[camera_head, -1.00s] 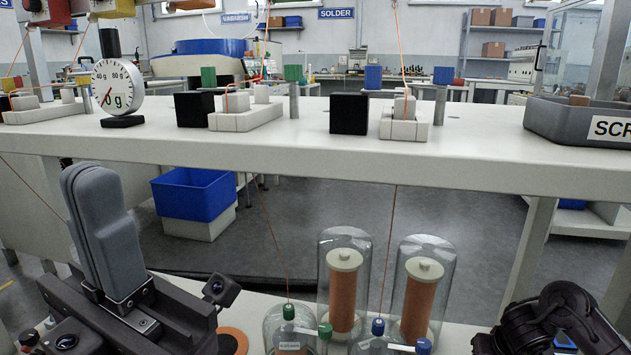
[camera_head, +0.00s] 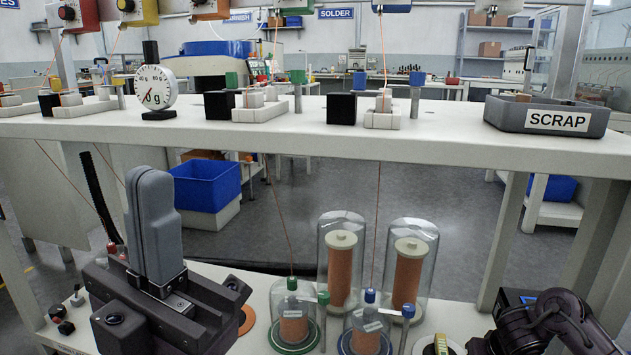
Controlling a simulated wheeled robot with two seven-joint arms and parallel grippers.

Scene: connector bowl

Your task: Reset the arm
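My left gripper (camera_head: 152,195) stands at the lower left of the head view, in front of the lower bench. Its two grey fingers point up and lie side by side against each other, with nothing seen between them. My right arm (camera_head: 560,322) shows at the lower right corner as dark links. Its gripper fingers are not seen.
A long white shelf (camera_head: 330,132) crosses the view, bearing a dial gauge (camera_head: 156,87), black blocks, wire blocks and a grey SCRAP bin (camera_head: 595,122). Glass domes with copper spools (camera_head: 340,272) stand on the lower bench, right of my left gripper.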

